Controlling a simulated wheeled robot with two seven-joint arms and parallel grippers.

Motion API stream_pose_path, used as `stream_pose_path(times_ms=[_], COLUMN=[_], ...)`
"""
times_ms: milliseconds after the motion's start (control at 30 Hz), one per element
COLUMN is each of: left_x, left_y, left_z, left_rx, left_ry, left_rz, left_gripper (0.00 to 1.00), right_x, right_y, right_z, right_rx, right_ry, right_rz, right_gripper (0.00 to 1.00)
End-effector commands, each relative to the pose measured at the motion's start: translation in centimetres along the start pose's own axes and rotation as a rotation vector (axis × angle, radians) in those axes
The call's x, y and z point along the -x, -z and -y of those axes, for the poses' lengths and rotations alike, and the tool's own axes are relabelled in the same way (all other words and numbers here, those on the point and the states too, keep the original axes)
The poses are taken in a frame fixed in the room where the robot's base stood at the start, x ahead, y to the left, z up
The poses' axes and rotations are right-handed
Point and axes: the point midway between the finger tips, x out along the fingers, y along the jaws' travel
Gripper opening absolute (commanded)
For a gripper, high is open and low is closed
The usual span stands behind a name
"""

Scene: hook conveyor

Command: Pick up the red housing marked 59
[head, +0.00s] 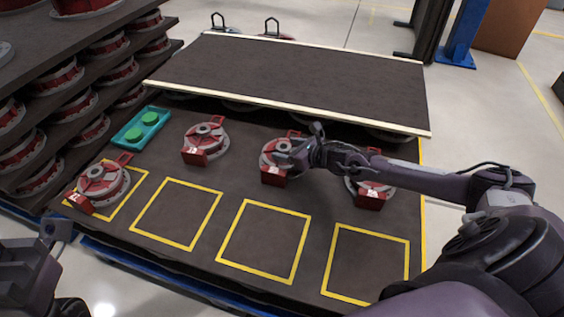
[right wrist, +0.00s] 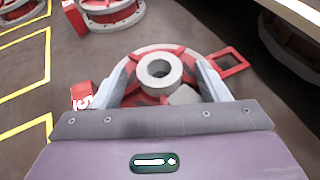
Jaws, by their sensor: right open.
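A red and grey round housing (head: 272,161) stands on the dark table under my right gripper (head: 300,152). In the right wrist view the same housing (right wrist: 158,52) shows its grey hub between the two fingers of my open right gripper (right wrist: 163,78), with a gap on each side of the hub. Its red tag (right wrist: 82,96) bears white characters that I cannot read surely. Other housings stand at left in a yellow square (head: 103,180), left of centre (head: 207,136) and under my right arm (head: 371,190). My left gripper (head: 56,236) shows only in part at lower left.
A teal tray (head: 153,116) with green round pieces lies at the table's left. Yellow-outlined squares (head: 262,241) along the front are empty except the leftmost. A raised dark platform (head: 300,75) with pale edges lies behind. A rack (head: 75,50) of housings stands at left.

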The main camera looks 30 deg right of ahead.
Motion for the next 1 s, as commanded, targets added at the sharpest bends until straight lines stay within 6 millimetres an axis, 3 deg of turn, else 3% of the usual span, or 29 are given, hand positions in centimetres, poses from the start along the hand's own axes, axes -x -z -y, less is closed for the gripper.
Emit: stream_pose_path(times_ms=[167, 700, 1000], left_x=[-0.08, -0.07, -0.11], left_y=[0.01, 0.02, 0.02], left_z=[-0.01, 0.00, 0.02], left_rx=[0.000, 0.000, 0.000], left_ry=[0.000, 0.000, 0.001], left_rz=[0.000, 0.000, 0.000], left_gripper=[0.36, 0.36, 0.36], right_x=[0.03, 0.05, 0.02], right_y=[-0.04, -0.05, -0.84], right_z=[-0.01, -0.02, 0.12], right_rx=[0.000, -0.001, 0.001], right_ry=[0.000, 0.000, 0.002], right_rz=[0.000, 0.000, 0.016], right_gripper=[0.69, 0.00, 0.00])
